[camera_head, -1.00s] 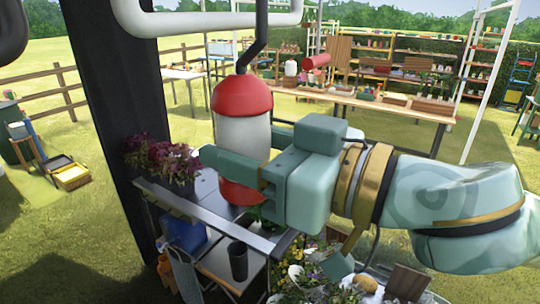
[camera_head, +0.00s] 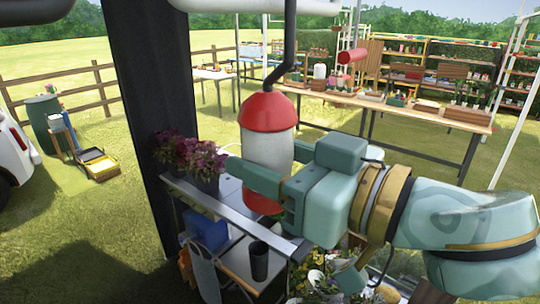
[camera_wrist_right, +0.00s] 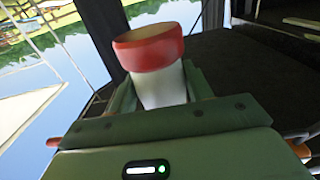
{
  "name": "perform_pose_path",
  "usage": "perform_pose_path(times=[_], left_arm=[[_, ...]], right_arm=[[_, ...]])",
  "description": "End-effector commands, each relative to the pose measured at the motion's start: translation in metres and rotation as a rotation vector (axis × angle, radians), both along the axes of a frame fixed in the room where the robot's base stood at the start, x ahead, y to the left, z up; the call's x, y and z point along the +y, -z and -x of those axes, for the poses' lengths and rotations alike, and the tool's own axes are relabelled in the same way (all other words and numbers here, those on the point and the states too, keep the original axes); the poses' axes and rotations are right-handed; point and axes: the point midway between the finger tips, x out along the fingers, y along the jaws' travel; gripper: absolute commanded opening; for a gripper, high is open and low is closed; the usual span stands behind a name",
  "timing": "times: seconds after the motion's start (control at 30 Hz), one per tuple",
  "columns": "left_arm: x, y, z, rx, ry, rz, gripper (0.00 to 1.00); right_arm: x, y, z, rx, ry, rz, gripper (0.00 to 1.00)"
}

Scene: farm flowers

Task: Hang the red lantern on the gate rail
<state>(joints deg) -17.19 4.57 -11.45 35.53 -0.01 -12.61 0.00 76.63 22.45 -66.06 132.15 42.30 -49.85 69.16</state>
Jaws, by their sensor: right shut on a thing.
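The red lantern (camera_head: 268,110) has a red cap, a whitish body and a red base. It hangs upright in my right gripper (camera_head: 268,180), whose fingers are shut around its body. A dark bent hook rises from its cap and crosses the pale gate rail (camera_head: 240,5) at the top edge of the head view. I cannot tell whether the hook bears on the rail. In the right wrist view the lantern's red cap (camera_wrist_right: 148,48) and pale body stand between the fingers. My left gripper does not show.
A dark post (camera_head: 150,110) stands left of the lantern. Below are purple flowers (camera_head: 198,158) on a narrow shelf, a blue crate (camera_head: 205,230) and a black pot (camera_head: 259,262). A long wooden table (camera_head: 400,110) stands behind, with open grass to the left.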

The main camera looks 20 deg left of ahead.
Motion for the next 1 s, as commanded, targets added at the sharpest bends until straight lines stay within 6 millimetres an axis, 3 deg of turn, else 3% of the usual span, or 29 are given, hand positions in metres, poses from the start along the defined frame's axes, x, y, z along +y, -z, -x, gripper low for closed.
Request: perform_pose_path(times=[0.83, 0.87, 0.9, 0.93, 1.0], left_arm=[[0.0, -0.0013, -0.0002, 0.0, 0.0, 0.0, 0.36], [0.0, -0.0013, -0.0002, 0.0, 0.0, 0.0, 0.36], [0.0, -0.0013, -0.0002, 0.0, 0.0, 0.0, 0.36], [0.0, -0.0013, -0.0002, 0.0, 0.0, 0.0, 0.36], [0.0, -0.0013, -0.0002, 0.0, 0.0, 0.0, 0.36]], right_arm=[[0.0001, 0.0069, 0.0002, 0.001, 0.0, 0.002, 0.3], [0.0001, 0.007, 0.0002, 0.001, -0.001, 0.002, 0.59], [0.0001, 0.0071, 0.0002, 0.001, 0.0, 0.002, 0.7], [0.0001, 0.007, 0.0002, 0.001, 0.0, 0.002, 0.76], [0.0, 0.0067, 0.0001, 0.0, 0.0, 0.001, 0.76]])
